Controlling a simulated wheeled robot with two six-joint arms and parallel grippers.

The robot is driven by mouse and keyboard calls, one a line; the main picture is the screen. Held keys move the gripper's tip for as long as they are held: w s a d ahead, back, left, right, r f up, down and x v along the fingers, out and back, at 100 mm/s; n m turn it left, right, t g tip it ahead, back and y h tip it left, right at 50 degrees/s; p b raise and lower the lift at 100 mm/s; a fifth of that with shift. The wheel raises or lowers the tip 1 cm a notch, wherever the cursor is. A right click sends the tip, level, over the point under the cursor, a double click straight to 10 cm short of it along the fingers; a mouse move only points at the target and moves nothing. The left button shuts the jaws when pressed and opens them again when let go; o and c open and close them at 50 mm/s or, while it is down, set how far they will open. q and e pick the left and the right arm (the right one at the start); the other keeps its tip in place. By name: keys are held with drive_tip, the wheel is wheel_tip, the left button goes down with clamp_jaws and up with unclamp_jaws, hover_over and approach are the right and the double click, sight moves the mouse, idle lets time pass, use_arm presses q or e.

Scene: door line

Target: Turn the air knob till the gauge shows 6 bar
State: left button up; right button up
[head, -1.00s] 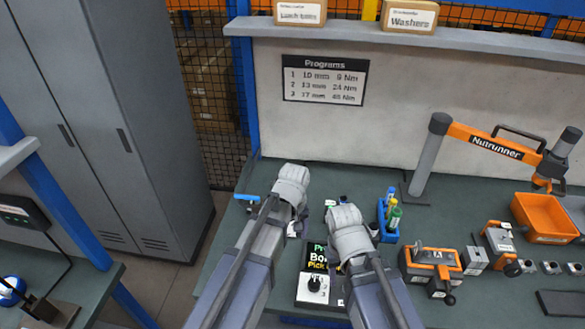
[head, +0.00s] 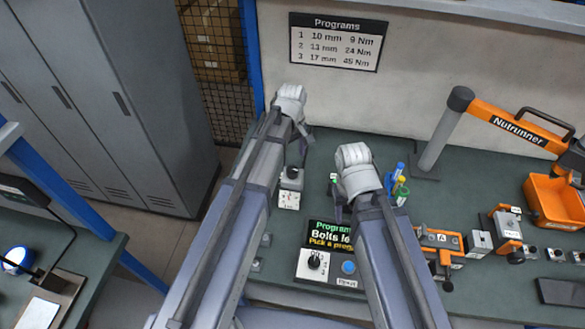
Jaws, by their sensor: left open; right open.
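The air unit stands on the bench beside my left arm, with a dark air knob (head: 292,172) on top. In front of it is a small white gauge (head: 289,199); its reading is too small to make out. My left gripper (head: 301,143) points down just behind the knob in the picture. It is open, but its fingers are partly hidden by my wrist, and I cannot tell whether they touch the knob. My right gripper (head: 337,205) is open and empty over the bench, to the right of the gauge.
A control panel (head: 331,266) with a lit display, black dial and blue button stands in front. A blue holder with bottles (head: 397,186) is right of my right gripper. Orange fixtures (head: 440,240) and an orange bin (head: 556,202) fill the right side.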

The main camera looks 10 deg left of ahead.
sight(292, 169)
use_arm(q)
wheel_tip(292, 169, down, 7)
drive_tip(key=b, duration=0.6)
drive_tip(key=shift+r, duration=0.15)
drive_tip(key=shift+c, duration=0.4)
clamp_jaws()
